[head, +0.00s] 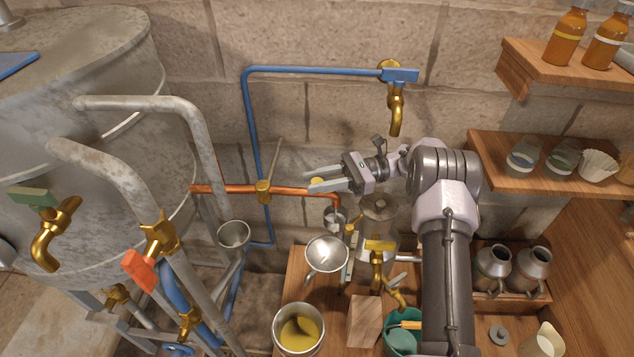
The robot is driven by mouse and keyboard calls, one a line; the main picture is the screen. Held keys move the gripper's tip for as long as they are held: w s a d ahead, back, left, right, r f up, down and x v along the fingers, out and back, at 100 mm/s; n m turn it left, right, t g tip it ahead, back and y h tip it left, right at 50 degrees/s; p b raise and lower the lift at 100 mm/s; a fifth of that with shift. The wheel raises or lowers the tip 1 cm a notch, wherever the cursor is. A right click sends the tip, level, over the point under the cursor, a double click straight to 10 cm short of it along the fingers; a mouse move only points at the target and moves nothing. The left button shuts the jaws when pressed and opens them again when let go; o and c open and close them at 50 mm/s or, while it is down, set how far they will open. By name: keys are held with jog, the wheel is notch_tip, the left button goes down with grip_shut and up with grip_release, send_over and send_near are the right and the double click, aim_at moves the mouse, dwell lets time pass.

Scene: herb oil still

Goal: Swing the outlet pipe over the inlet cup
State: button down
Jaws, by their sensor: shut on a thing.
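The copper outlet pipe (235,189) runs across the middle of the head view, through a brass fitting with a thin upright lever, and bends down at its right end. My gripper (313,185) is shut on the pipe near that bend, its fingers partly covering it. Below the bent end is a small grey cup (335,216), which I take as the inlet cup. The pipe end appears over or close to its rim; I cannot tell whether it is centred. A glass vessel with a metal lid (378,207) stands just right of the cup.
A larger metal funnel (327,252) and a pot of yellow liquid (298,328) are in front. Another funnel (234,234) is at left. A blue pipe (310,70) with a brass tap is above my gripper. The big still (90,140) fills the left; shelves are at right.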

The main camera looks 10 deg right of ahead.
jog(key=shift+w+r, duration=0.2)
jog(key=shift+r, duration=0.15)
jog(key=c, duration=1.4)
grip_release()
jog(key=shift+w, duration=0.1)
jog(key=o, duration=0.3)
jog(key=shift+w+d+f, duration=0.1)
jog(key=shift+w+f, duration=0.15)
jog(key=shift+s, duration=0.15)
jog(key=d+p, duration=0.1)
jog(key=d, duration=0.6)
jog(key=shift+w+d, duration=0.25)
jog(key=shift+w, duration=0.2)
jog(key=shift+f, duration=0.1)
